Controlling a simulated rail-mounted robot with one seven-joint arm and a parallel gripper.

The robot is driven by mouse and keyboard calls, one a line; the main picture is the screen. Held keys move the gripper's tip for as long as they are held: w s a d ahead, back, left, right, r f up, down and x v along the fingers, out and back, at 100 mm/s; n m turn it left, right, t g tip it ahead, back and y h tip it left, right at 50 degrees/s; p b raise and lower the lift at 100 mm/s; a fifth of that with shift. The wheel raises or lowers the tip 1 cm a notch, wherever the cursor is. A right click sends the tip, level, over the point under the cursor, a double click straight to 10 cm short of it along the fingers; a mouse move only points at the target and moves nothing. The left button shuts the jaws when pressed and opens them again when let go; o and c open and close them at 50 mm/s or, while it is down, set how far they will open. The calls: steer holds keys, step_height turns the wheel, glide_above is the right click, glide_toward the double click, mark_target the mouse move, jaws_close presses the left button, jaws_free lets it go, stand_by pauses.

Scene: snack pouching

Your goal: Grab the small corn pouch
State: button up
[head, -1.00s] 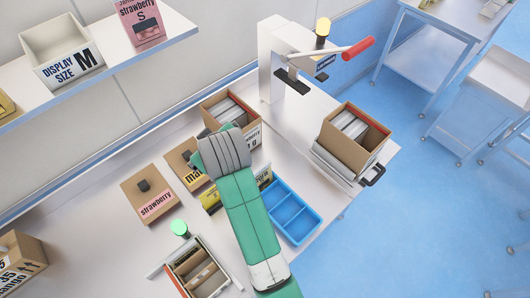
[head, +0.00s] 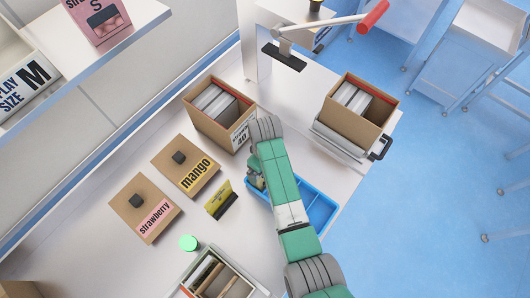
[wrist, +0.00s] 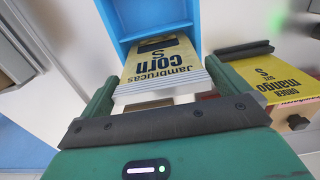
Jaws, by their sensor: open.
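The small corn pouch (wrist: 165,62) is yellow and lettered "Jambrucas corn S". In the head view my gripper (head: 256,174) is at the left end of the blue tray (head: 321,216), and my arm covers part of the tray. The pouch is hidden there. My gripper is open.
A yellow order card (head: 221,200) reading mango S stands left of my gripper. Mango (head: 187,168) and strawberry (head: 146,208) boxes lie beyond it. Cardboard boxes of pouches stand behind (head: 205,120) and at right (head: 350,130). A lever press (head: 288,55) stands at the back.

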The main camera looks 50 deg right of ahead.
step_height(320, 180, down, 2)
steer(key=shift+f, duration=0.1)
steer(key=c, duration=0.9)
step_height(320, 180, up, 10)
steer(key=shift+w+r, duration=0.1)
steer(key=shift+c, duration=0.2)
